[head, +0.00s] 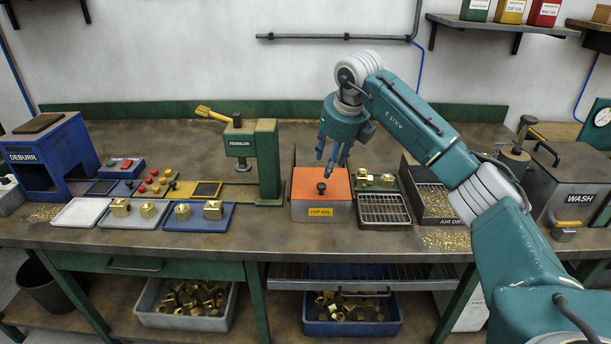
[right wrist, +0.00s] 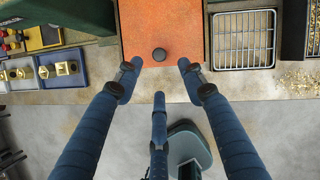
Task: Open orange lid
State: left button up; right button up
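The orange lid (head: 321,184) lies closed on a metal box with a yellow label (head: 320,211), at the middle of the bench. A dark round knob (head: 321,187) stands near the lid's front edge. In the right wrist view the orange lid (right wrist: 190,30) and its knob (right wrist: 158,54) are at top centre. My right gripper (head: 330,160) hangs above the lid, pointing down. Its blue fingers (right wrist: 158,80) are spread wide, empty, and apart from the knob. My left gripper is not in view.
A wire rack (head: 384,209) stands right of the box, with brass parts (head: 388,180) behind it. The green press (head: 262,160) is close on the left. A chip-filled tray (head: 432,202) lies farther right.

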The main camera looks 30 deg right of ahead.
jog(key=p, duration=0.1)
send_over(322, 184)
jog(key=s, duration=0.3)
notch_tip(322, 184, down, 5)
jog(key=x, duration=0.2)
jog(key=p+x, duration=0.1)
jog(key=shift+w+a+f, duration=0.25)
jog(key=shift+w, duration=0.1)
jog(key=shift+w+f, duration=0.2)
jog(key=shift+f, duration=0.35)
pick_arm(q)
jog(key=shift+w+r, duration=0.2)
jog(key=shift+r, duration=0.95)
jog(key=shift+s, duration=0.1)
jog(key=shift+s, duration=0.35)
pick_arm(e)
grip_shut()
